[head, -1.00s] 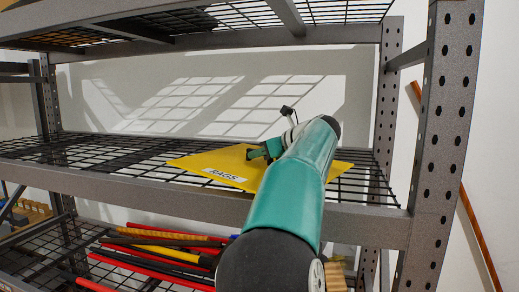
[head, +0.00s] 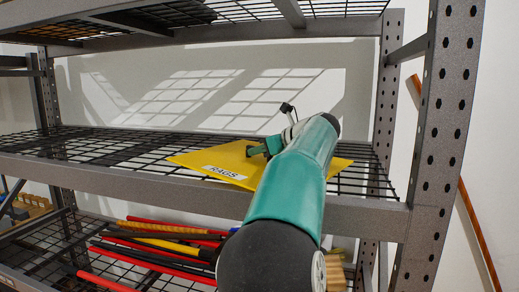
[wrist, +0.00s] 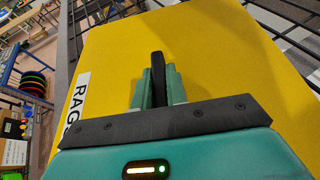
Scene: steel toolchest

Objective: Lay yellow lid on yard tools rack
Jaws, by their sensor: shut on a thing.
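The yellow lid (head: 215,160) with a white RAGS label is over the wire mesh of the rack's middle shelf (head: 110,147), near its right end. I cannot tell whether its underside touches the mesh. My gripper (head: 258,149) is above the lid, partly hidden by my green arm, which also covers part of the lid. In the wrist view, the lid (wrist: 200,60) fills most of the picture. There my gripper (wrist: 159,82) is shut on the lid's dark upright handle (wrist: 158,66).
A grey perforated post (head: 450,130) stands at the right. Another mesh shelf (head: 230,14) is above. Long red, black and yellow tools (head: 160,245) lie on the lower shelf. The left part of the middle shelf is clear. Colourful goods show at the left in the wrist view.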

